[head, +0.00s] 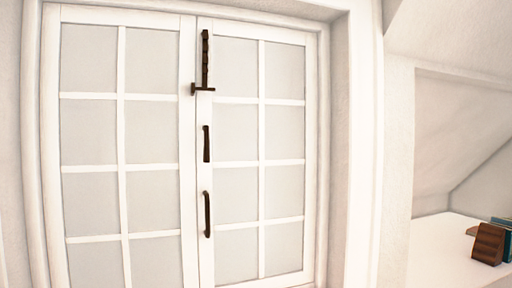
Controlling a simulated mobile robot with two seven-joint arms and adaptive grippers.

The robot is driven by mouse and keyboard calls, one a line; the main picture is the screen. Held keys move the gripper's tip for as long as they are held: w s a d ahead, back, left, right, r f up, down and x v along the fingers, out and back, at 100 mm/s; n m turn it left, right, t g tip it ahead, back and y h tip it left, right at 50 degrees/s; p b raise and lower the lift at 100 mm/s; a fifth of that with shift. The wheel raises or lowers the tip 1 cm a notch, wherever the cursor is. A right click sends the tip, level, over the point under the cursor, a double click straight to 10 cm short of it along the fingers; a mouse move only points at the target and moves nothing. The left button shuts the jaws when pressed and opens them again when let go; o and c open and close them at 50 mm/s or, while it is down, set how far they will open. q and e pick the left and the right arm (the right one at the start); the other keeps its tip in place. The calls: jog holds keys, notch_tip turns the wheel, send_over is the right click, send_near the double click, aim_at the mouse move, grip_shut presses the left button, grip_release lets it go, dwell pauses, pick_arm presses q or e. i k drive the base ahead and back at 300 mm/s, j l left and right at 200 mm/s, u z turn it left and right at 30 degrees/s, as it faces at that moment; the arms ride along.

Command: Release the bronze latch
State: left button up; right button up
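The bronze latch (205,62) is a dark, upright bolt high on the meeting edge of a white double door. A short crossbar handle (204,89) sits at its lower end. Below it on the same door leaf are a dark flat plate or short handle (206,144) and a curved dark pull handle (207,214). The left door leaf (122,165) and right door leaf (259,170) look closed, with pale panes. Neither of my grippers shows in the head view.
A white frame and wall surround the door. At the right, under a sloped ceiling (460,120), a white surface (440,250) holds a brown block-like object (488,244) and a teal book-like item (503,224). No obstacle shows before the door.

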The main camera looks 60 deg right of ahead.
aim_at(206, 153)
jog(key=i+j+z, duration=0.1)
jog(key=z, duration=1.6)
jog(key=j+z, duration=0.1)
jog(key=j, duration=0.4)
jog(key=l+u, duration=0.1)
jog(key=l, duration=0.15)
jog(key=k+l+u, duration=0.1)
jog(key=k+l, duration=0.05)
jog(key=l, duration=0.05)
